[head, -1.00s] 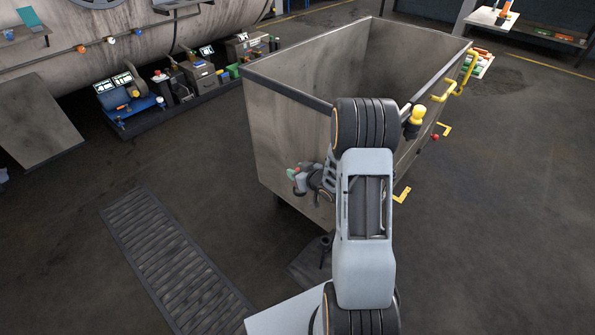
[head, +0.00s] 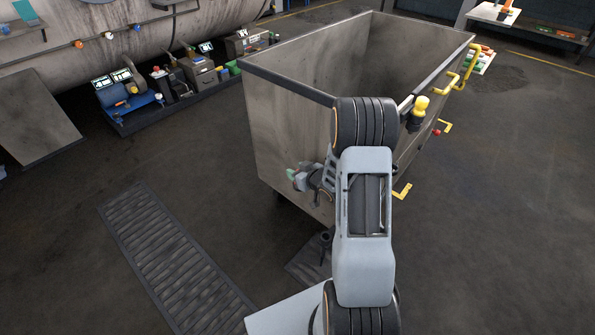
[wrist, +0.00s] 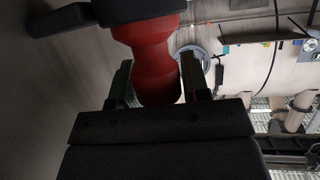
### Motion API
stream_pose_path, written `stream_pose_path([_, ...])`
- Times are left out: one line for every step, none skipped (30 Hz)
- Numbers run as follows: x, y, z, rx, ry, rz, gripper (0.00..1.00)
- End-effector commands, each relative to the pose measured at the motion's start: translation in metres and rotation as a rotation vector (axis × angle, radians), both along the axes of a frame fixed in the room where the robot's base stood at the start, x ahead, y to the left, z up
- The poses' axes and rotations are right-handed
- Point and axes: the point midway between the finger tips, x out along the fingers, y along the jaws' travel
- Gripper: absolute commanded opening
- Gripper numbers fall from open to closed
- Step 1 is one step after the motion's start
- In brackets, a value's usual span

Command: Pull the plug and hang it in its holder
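My gripper (wrist: 158,85) has a red, waisted knob-like handle (wrist: 155,62) between its two fingers in the wrist view. The fingers flank the handle's rounded end closely; I cannot tell whether they press on it. The handle runs up to a dark part at the top of that view. I take it for the plug's handle, but the plug itself is not seen. In the head view my gripper (head: 298,178) is at the near wall of a grey metal tub (head: 290,130), low down and partly behind my arm. The holder cannot be made out.
A yellow-topped black fitting (head: 420,106) and a yellow bent handle (head: 462,80) are on the tub's right side. A floor grate (head: 175,260) lies at left. A large cylindrical vessel (head: 130,35) and small equipment (head: 125,95) stand behind.

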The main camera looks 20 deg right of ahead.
Motion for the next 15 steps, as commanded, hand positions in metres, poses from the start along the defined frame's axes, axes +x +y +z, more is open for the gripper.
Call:
stream_pose_path([0.0001,0.0,0.0002,0.0,0.0,0.0,0.48])
stream_pose_path([0.0001,0.0,0.0002,0.0,0.0,0.0,0.5])
stream_pose_path([0.0001,0.0,0.0002,0.0,0.0,0.0,0.54])
stream_pose_path([0.0,0.0,0.0001,0.0,0.0,0.0,0.57])
stream_pose_path([0.0,0.0,0.0001,0.0,0.0,0.0,0.6])
stream_pose_path([0.0,0.0,0.0001,0.0,0.0,0.0,0.64])
stream_pose_path([0.0,0.0,0.0001,0.0,0.0,0.0,0.67])
stream_pose_path([0.0,0.0,0.0001,0.0,0.0,0.0,0.67])
stream_pose_path([0.0,0.0,0.0001,0.0,0.0,0.0,0.67])
stream_pose_path([0.0,0.0,0.0001,0.0,0.0,0.0,0.67])
stream_pose_path([0.0,0.0,0.0001,0.0,0.0,0.0,0.67])
stream_pose_path([-0.0001,0.0001,-0.0002,0.0,0.001,0.0,0.67])
stream_pose_path([-0.0002,0.0001,-0.0001,0.0,0.001,0.0,0.67])
stream_pose_path([-0.0006,-0.0002,0.0001,0.0,0.001,0.0,0.67])
stream_pose_path([-0.0015,-0.0005,0.0009,0.0,0.001,0.0,0.67])
